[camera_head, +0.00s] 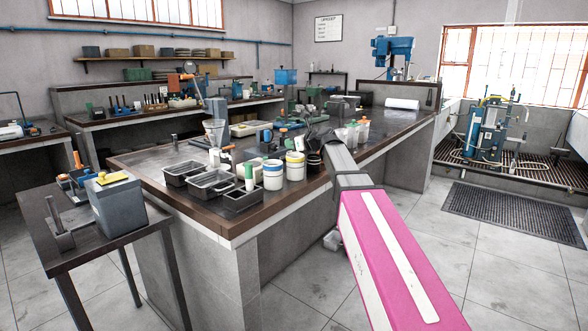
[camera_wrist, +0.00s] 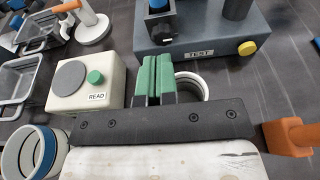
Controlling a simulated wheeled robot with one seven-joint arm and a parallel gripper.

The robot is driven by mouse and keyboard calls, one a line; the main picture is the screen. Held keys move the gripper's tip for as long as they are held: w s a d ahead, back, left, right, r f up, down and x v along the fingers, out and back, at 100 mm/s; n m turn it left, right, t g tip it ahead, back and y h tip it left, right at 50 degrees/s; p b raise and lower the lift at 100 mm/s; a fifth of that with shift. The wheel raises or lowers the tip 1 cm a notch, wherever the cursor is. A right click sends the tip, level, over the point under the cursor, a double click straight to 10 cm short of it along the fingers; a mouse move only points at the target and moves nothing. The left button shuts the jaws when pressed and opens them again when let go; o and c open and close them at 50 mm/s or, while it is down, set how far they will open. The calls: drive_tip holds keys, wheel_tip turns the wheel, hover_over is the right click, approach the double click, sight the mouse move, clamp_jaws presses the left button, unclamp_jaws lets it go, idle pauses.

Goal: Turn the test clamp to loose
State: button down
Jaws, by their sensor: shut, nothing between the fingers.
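In the wrist view a dark grey unit labelled TEST (camera_wrist: 198,54) lies ahead of my gripper (camera_wrist: 155,62). My gripper's green fingers are together and empty, pointing toward the unit's near side below the black knob; I see no clear contact. In the head view my arm reaches over the central bench, and its end is too dark and small to make out the fingers.
A cream box labelled READ (camera_wrist: 72,97) with a green button sits left of my fingers. A white ring-shaped rim (camera_wrist: 207,88) is partly hidden behind them. An orange part (camera_wrist: 290,135) is at right. Trays (camera_head: 211,184) and banded jars (camera_head: 273,175) crowd the bench's (camera_head: 226,226) front.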

drive_tip(key=shift+w+a+r, duration=0.1)
drive_tip(key=shift+w+a, duration=0.95)
drive_tip(key=shift+a, duration=0.25)
drive_tip(key=shift+w+a, duration=1)
drive_tip(key=shift+a, duration=0.3)
drive_tip(key=shift+w+a, duration=0.15)
drive_tip(key=shift+w, duration=0.35)
drive_tip(key=shift+r, duration=0.2)
drive_tip(key=s+d, duration=0.4)
drive_tip(key=d, duration=0.1)
drive_tip(key=shift+s, duration=0.2)
drive_tip(key=shift+s+d, duration=0.1)
drive_tip(key=shift+d, duration=0.05)
